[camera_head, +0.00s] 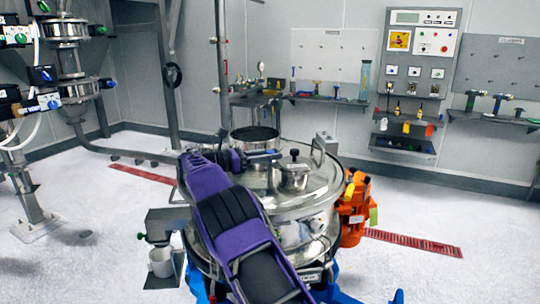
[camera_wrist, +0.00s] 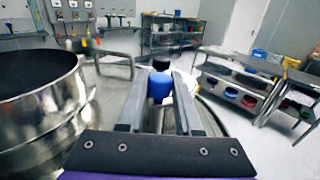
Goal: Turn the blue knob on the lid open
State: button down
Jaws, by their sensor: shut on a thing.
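The blue knob (camera_wrist: 161,88) shows in the wrist view between the two grey fingers of my gripper (camera_wrist: 160,75). The fingers are closed on it, one on each side. A black part shows just beyond the knob. The steel lid (camera_head: 320,190) is the round, shiny top of the sifter in the head view. My purple arm reaches over its left part, with my gripper (camera_head: 265,156) low over the lid. In the head view the knob cannot be made out behind my gripper.
An open steel cylinder (camera_wrist: 40,110) stands close on the left in the wrist view; it rises from the lid in the head view (camera_head: 254,136). A small steel pot-like fitting (camera_head: 294,177) and a raised handle (camera_head: 318,150) are on the lid. An orange unit (camera_head: 354,210) stands right.

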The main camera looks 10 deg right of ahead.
jog(key=c, duration=0.6)
grip_release()
jog(key=a, duration=0.3)
jog(key=s+a, duration=0.1)
jog(key=a, duration=0.6)
jog(key=shift+s, duration=0.35)
jog(key=shift+s+a, duration=0.3)
jog(key=shift+a, duration=0.55)
